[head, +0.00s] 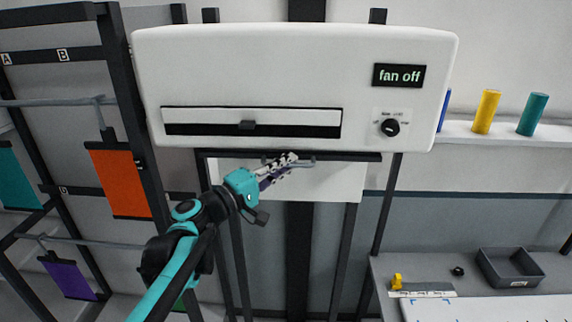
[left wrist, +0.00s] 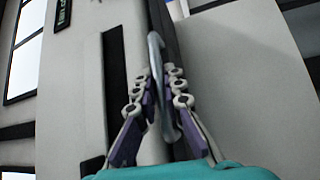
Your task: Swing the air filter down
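The white fan unit (head: 290,70) hangs on the wall, and its display (head: 399,75) reads "fan off". Below its lower edge is a dark-edged panel (head: 345,157), seemingly the air filter, with a thin grey handle (head: 308,163). My left gripper (head: 292,160) reaches up to this handle from the lower left. In the left wrist view the grey handle (left wrist: 157,60) runs between the fingers of the left gripper (left wrist: 159,80). The fingers stand on either side with a small gap; firm contact does not show. My right gripper is out of view.
A rack with an orange sheet (head: 122,182) and a purple sheet (head: 68,277) stands at left. A shelf at right holds a yellow roll (head: 487,111) and a teal roll (head: 533,114). A bench with a grey tray (head: 510,268) is at lower right.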

